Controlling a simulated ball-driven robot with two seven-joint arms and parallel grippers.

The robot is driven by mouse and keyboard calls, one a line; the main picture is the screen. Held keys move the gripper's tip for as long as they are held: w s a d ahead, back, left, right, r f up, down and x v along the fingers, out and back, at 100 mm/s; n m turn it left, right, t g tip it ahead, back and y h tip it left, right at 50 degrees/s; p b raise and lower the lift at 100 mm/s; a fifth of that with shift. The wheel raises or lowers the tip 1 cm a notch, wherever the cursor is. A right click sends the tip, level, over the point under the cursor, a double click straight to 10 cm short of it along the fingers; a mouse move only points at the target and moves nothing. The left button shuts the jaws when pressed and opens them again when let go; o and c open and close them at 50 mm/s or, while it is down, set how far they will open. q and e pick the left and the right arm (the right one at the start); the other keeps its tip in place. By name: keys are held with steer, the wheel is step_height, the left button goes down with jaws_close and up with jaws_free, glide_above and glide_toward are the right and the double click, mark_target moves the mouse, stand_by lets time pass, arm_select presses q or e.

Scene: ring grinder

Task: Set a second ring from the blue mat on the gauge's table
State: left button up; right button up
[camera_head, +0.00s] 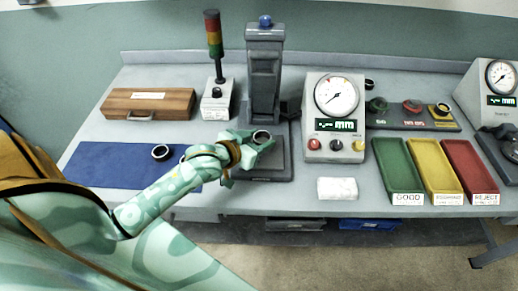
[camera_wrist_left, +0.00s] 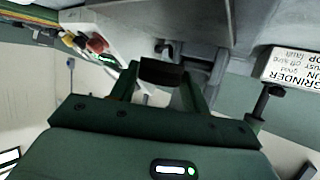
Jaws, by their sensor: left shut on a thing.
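My left gripper (camera_head: 260,139) is shut on a dark metal ring (camera_head: 262,135), in front of the gauge's tall grey column (camera_head: 264,85). The held ring also shows between the fingers in the left wrist view (camera_wrist_left: 161,72). It appears over the gauge's dark base (camera_head: 270,173); I cannot tell whether it touches anything below. The gripper and forearm hide part of the base and table. Another ring (camera_head: 161,152) lies on the blue mat (camera_head: 110,165). A dark object at the mat's right side is partly hidden by my arm. My right gripper is not in view.
A dial readout box (camera_head: 335,115) stands right of the column, with a white block (camera_head: 337,188) before it. Green (camera_head: 398,165), yellow (camera_head: 432,165) and red (camera_head: 467,165) trays lie further right. A signal tower (camera_head: 215,65) and wooden case (camera_head: 148,103) stand left.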

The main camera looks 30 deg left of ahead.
arm_select(q)
step_height(320, 180, down, 4)
steer(key=shift+r+b, duration=0.25)
steer(key=shift+b, duration=0.45)
steer(key=shift+r, duration=0.1)
steer(key=o, duration=1)
steer(key=shift+o, duration=0.2)
steer(key=p+v, duration=0.3)
steer(key=v, duration=0.9)
